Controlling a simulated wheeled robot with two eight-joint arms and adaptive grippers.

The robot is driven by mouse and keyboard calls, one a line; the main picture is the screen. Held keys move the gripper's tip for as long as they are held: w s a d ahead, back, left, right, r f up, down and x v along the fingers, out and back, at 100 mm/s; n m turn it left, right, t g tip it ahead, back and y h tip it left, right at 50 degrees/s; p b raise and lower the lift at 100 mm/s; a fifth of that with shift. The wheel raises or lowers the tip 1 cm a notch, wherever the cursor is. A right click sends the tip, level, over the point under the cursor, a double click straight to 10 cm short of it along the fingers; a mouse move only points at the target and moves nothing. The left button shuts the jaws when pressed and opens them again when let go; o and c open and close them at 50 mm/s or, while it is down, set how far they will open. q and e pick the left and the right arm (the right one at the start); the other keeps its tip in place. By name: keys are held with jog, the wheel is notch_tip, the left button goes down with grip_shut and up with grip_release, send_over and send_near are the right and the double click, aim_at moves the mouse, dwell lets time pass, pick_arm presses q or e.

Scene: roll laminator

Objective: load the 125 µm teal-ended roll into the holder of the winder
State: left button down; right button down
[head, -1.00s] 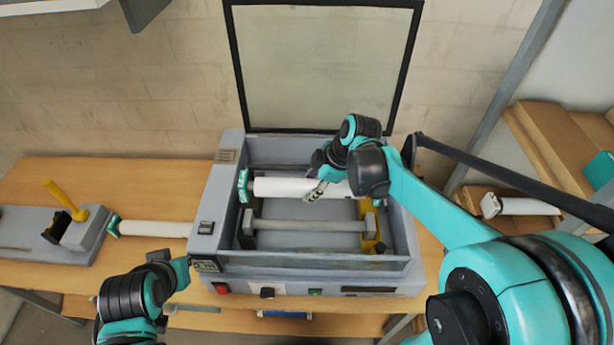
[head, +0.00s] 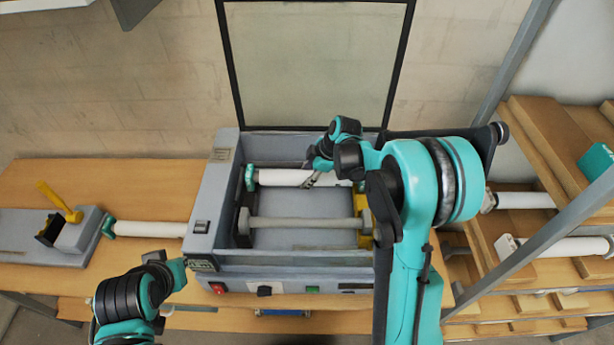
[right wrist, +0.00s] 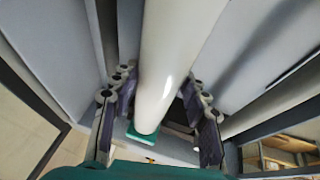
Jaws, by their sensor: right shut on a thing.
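A white roll with teal ends (head: 285,177) lies across the back part of the open grey machine (head: 203,215), in front of the rear wall. My right gripper (head: 318,175) is shut around it right of its middle. The right wrist view shows the white roll (right wrist: 172,60) between the fingers, with its teal end (right wrist: 150,134) beyond them. I cannot tell whether its ends are seated in a holder. No thickness label is readable. My left gripper (head: 178,272) is at the machine's front left corner; its fingers are too unclear to judge.
A grey bar (head: 300,223) spans the machine in front of the roll. The lid (head: 315,60) stands open. Another teal-ended roll (head: 150,228) lies left, beside a grey device with a yellow lever (head: 55,198). More rolls (head: 525,200) sit on the right shelf.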

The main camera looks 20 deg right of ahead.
jog(key=shift+f, duration=0.25)
jog(key=shift+f+b, duration=0.55)
jog(key=shift+b, duration=0.15)
jog(key=c, duration=0.8)
grip_release()
jog(key=shift+r, duration=0.1)
